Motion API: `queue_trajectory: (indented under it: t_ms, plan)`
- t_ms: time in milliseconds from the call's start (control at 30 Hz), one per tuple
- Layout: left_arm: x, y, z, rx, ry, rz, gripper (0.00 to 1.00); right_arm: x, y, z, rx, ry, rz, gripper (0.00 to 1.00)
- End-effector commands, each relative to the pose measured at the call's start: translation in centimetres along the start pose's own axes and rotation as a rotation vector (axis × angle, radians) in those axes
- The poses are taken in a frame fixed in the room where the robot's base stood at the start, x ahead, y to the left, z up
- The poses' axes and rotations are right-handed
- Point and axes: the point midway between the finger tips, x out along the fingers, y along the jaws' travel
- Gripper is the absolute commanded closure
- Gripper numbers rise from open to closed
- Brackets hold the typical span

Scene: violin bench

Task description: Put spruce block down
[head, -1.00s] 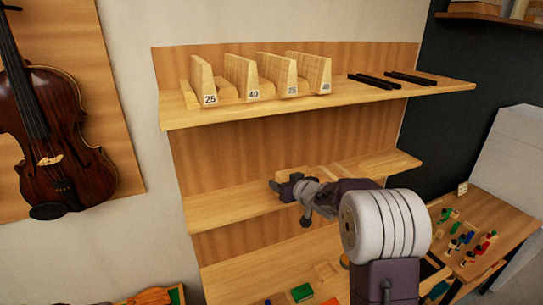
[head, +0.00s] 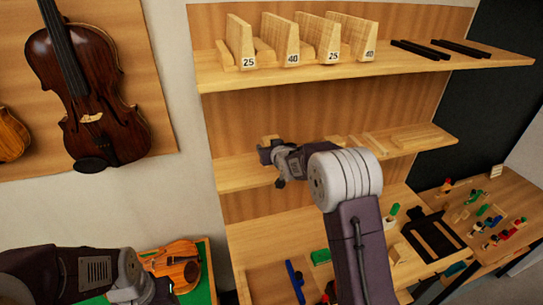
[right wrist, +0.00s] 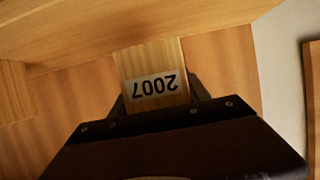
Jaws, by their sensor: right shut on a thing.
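The spruce block (right wrist: 152,75) is a pale wooden piece with an upside-down "2007" label, in the right wrist view. My right gripper (right wrist: 155,95) is shut on it, a finger on either side. In the head view my right gripper (head: 268,152) is at the left part of the middle shelf (head: 235,175), in front of its back panel. The block is mostly hidden there, and I cannot tell whether it touches the shelf. My left arm shows at the lower left of the head view, but its fingertips do not.
More pale wood pieces (head: 408,137) lie on the middle shelf, right of my gripper. The upper shelf (head: 300,75) holds numbered wedge pieces and dark strips. A lower shelf, a side table with small coloured tools (head: 490,235) and a hanging violin (head: 90,100) surround the area.

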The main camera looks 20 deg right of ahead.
Motion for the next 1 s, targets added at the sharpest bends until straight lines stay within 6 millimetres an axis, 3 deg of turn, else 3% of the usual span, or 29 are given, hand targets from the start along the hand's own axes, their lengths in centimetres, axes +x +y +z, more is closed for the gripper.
queue_trajectory:
  t_ms: [67,267,667,700,733,1000]
  plan:
    - [-0.3,0.0,0.0,0.000,0.000,0.000,0.46,0.1,0.0,0.1,0.001,-0.001,0.001,0.92]
    - [-2.4,0.1,-0.2,0.000,0.000,0.000,0.46,1.2,0.1,3.0,0.002,-0.003,0.001,0.92]
    - [-1.7,0.0,-0.2,0.000,0.000,0.000,0.46,1.7,0.1,4.1,0.002,0.002,0.001,0.92]
    - [-1.9,0.0,-0.2,0.000,0.000,0.000,0.46,1.6,0.1,3.9,0.002,0.001,0.001,0.35]
    - [-1.9,0.0,-0.2,0.000,0.000,0.000,0.46,1.6,0.1,3.9,0.002,0.001,0.001,0.26]
    - [-1.9,0.0,-0.2,0.000,0.000,0.000,0.46,1.6,0.1,3.9,0.002,0.001,0.001,0.24]
